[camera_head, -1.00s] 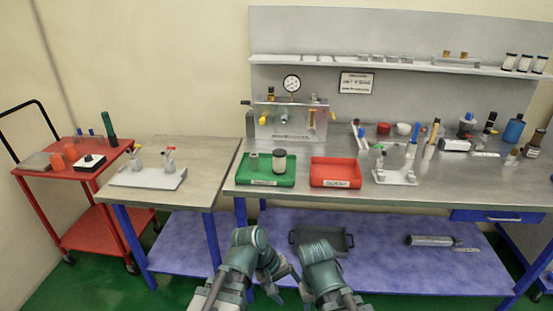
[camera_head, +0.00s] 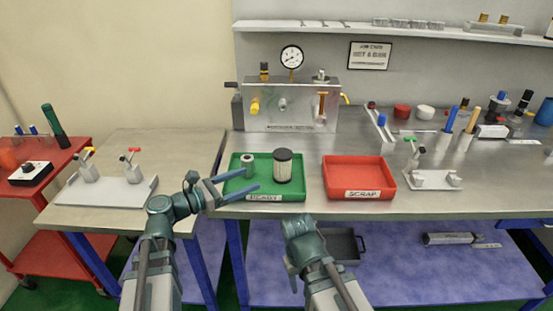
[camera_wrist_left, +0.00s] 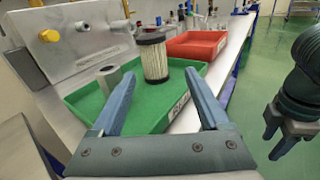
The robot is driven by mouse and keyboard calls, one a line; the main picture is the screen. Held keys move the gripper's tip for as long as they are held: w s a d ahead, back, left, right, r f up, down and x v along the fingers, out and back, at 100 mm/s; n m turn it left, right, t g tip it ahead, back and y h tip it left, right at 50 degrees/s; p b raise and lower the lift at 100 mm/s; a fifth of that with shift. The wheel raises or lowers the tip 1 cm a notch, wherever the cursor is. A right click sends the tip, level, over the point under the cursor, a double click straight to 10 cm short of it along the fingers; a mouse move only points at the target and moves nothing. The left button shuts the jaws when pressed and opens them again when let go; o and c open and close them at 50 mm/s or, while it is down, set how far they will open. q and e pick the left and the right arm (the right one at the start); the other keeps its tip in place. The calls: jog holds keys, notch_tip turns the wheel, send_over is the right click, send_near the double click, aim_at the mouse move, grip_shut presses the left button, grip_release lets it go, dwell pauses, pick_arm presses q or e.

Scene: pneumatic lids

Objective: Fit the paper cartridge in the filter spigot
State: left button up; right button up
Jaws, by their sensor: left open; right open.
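The paper cartridge (camera_head: 282,168), pale and pleated with a dark top, stands upright in the green tray (camera_head: 233,192). It also shows in the left wrist view (camera_wrist_left: 154,60). A smaller grey cylinder (camera_head: 247,162) stands left of it. A grey round fitting (camera_head: 282,104), which looks like the filter spigot, sticks out of the metal panel behind the tray. My left gripper (camera_head: 250,180) is open and empty at the tray's front left, pointing toward the cartridge but apart from it. My right gripper (camera_head: 292,284) is low in front of the bench, with its fingers partly hidden.
A red tray (camera_head: 385,190) sits right of the green one. The panel carries a yellow knob (camera_head: 254,106) and a gauge (camera_head: 292,57). A white fixture (camera_head: 432,181) stands further right. A side table (camera_head: 150,145) at the left holds a white plate with valves (camera_head: 107,191).

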aim_at(274, 163)
pick_arm(q)
jog(key=shift+w+a+r+n, duration=0.25)
jog(key=shift+w+a+n, duration=0.15)
jog(key=shift+w+a, duration=0.15)
jog(key=shift+w+d, duration=0.25)
jog(key=shift+d, duration=0.25)
jog(key=x, duration=0.7)
jog(key=shift+w+d+r, duration=0.1)
jog(key=shift+d, duration=0.05)
pick_arm(e)
jog(key=shift+w+a, duration=0.15)
jog(key=shift+w, duration=0.2)
pick_arm(q)
jog(key=shift+d, duration=0.1)
jog(key=x, duration=0.5)
jog(key=shift+w+d+r, duration=0.1)
jog(key=shift+w, duration=0.1)
jog(key=c, duration=1)
jog(key=shift+c, duration=0.2)
